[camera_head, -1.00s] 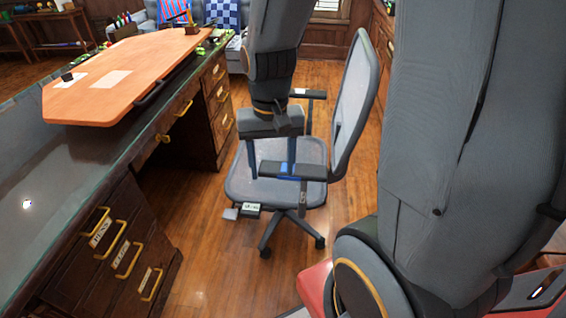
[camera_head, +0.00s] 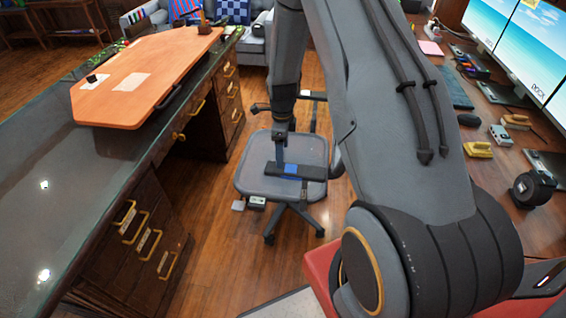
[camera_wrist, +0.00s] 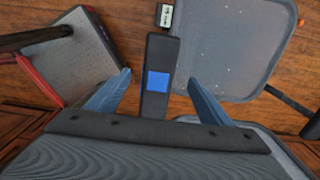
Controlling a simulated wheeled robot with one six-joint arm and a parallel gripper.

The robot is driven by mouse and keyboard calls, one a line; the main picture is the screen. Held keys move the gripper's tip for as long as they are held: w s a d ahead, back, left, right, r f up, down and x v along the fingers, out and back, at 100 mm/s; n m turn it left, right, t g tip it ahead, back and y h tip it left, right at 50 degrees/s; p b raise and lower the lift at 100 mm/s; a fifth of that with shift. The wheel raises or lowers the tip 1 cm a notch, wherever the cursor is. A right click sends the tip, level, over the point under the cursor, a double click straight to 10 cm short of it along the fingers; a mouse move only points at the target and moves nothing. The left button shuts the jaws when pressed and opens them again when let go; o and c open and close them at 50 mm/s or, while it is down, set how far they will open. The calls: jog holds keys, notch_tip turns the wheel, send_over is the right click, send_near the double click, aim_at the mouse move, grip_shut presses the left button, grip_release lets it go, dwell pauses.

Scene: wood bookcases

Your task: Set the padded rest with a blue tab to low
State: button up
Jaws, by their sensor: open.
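The padded rest (camera_head: 312,173) is the dark armrest on the near side of a grey office chair, with a blue tab (camera_head: 291,170) on its top. In the wrist view the rest (camera_wrist: 159,52) runs lengthwise between my two blue fingers, its blue tab (camera_wrist: 157,81) near the fingertips. My gripper (camera_wrist: 158,96) is open, with a gap on each side of the rest and no visible contact. In the head view my gripper (camera_head: 281,150) hangs just above the rest, partly overlapping it. The chair seat (camera_head: 262,182) is visible; the backrest is mostly hidden by my arm.
A dark desk with a glass top (camera_head: 75,190) and drawers stands left. A desk (camera_head: 535,140) with monitors and small items stands right. The far armrest (camera_head: 312,96) is behind my gripper. Wood floor (camera_head: 215,240) is free between.

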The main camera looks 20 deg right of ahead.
aim_at(282, 176)
jog(key=shift+f+p, duration=1.15)
jog(key=shift+f, duration=2.75)
jog(key=c, duration=1.5)
notch_tip(282, 176, down, 6)
jog(key=b, duration=0.5)
jog(key=shift+f, duration=0.25)
jog(key=o, duration=1.5)
